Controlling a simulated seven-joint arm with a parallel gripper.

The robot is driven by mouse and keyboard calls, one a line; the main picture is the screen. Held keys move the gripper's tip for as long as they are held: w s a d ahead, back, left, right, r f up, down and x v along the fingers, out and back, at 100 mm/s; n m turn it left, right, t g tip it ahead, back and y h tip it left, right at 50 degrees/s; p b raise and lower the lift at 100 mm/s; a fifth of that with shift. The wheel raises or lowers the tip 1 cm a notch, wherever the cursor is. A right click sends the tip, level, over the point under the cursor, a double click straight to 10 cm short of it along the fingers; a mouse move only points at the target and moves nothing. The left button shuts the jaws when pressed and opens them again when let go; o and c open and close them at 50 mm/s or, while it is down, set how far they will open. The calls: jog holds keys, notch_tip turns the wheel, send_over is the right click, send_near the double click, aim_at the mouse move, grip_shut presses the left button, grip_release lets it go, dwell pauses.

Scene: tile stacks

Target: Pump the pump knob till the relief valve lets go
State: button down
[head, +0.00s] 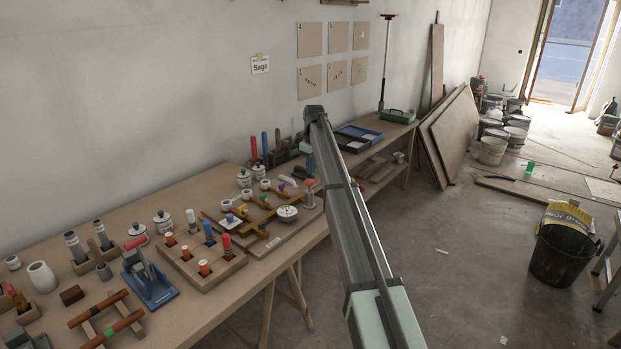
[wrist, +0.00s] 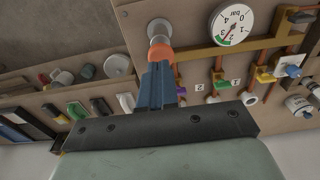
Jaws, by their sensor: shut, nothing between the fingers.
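The orange pump knob (head: 309,183) tops an upright grey metal cylinder (head: 309,199) at the right end of a wooden board. In the wrist view the orange knob (wrist: 160,53) lies right at the tips of my gripper (wrist: 158,68). Its blue fingers are shut together with nothing between them. Whether they touch the knob I cannot tell. A round white gauge (wrist: 231,24) marked in bar sits beside the pump; its red needle points lower left, near the green band. The gauge (head: 287,213) also shows in the head view. I cannot tell which fitting is the relief valve.
Brown pipes with coloured valve handles, including a yellow one (wrist: 265,76), cover the board beside the pump. A wooden rack of coloured cylinders (head: 203,262) and a blue-based tool (head: 150,283) stand left along the bench. A blue tray (head: 358,137) lies farther back.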

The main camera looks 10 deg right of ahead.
aim_at(309, 181)
notch_tip(309, 181, up, 8)
jog(key=shift+s+d+r, duration=0.15)
jog(key=shift+d, duration=0.05)
dwell(0.8)
jog(key=r, duration=0.1)
jog(key=a+r, duration=0.1)
jog(key=shift+s+r, duration=0.3)
jog(key=f, duration=1.4)
jog(key=shift+w, duration=0.4)
